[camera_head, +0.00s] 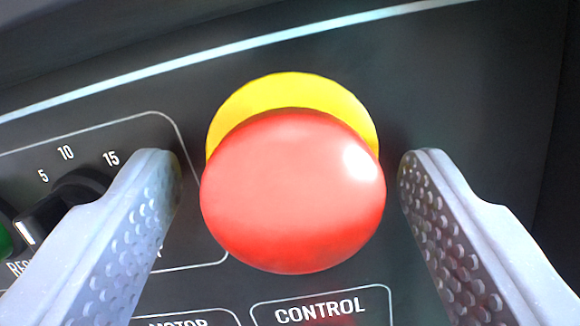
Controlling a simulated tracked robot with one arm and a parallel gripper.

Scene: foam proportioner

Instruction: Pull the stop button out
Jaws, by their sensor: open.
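The stop button (292,192) is a large round red mushroom head in the middle of the view, with a yellow collar (290,91) showing behind its upper edge. My gripper (290,185) is open, with one light grey studded finger on each side of the red head. A gap shows between each finger and the head, narrower on the right. The button's stem is hidden behind the head.
The dark panel (470,100) carries a black rotary knob (70,200) marked 5, 10, 15 at the left, close by the left finger. A green part (5,240) shows at the left edge. A CONTROL label (320,310) lies below. The panel right of the button is bare.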

